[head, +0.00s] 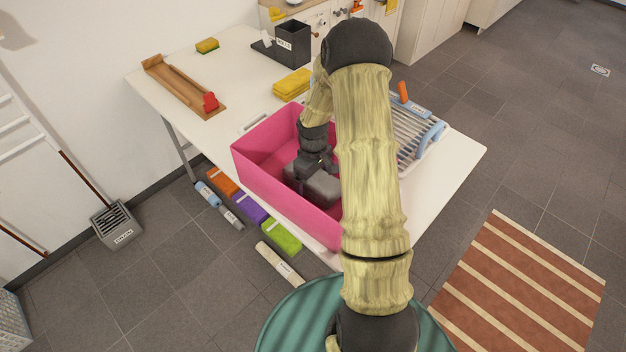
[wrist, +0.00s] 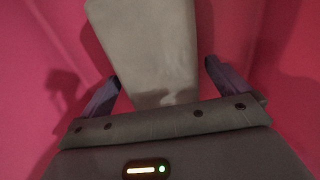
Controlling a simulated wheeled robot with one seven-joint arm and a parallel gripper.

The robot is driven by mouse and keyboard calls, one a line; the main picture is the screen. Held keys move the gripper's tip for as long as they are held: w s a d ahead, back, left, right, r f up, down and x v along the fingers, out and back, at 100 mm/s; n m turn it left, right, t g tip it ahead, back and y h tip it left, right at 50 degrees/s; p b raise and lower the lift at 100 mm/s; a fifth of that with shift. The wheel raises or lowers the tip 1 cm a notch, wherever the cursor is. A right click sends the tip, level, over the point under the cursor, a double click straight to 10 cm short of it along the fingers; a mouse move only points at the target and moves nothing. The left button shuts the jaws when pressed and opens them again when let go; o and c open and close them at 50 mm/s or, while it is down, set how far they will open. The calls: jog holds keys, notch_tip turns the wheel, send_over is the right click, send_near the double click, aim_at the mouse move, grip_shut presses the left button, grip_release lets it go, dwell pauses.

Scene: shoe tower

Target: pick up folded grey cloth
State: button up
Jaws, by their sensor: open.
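The folded grey cloth (head: 323,188) lies inside the pink bin (head: 262,140), which stands on the white table. In the wrist view the grey cloth (wrist: 150,50) reaches from the top edge down between my gripper's fingers. My gripper (head: 316,172) is down inside the bin at the cloth. In the wrist view my gripper (wrist: 161,88) is open, with one finger on each side of the cloth. My arm hides the right part of the bin in the head view.
On the white table (head: 225,62) stand a wooden tray (head: 180,88), yellow folded cloths (head: 292,84), a black box (head: 292,44) and a dish rack (head: 412,138). The bin walls surround my gripper. Several coloured packs, including a green one (head: 282,237), lie on the floor.

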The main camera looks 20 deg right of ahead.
jog(key=shift+f, duration=0.7)
jog(key=shift+w, duration=0.1)
jog(key=c, duration=1.1)
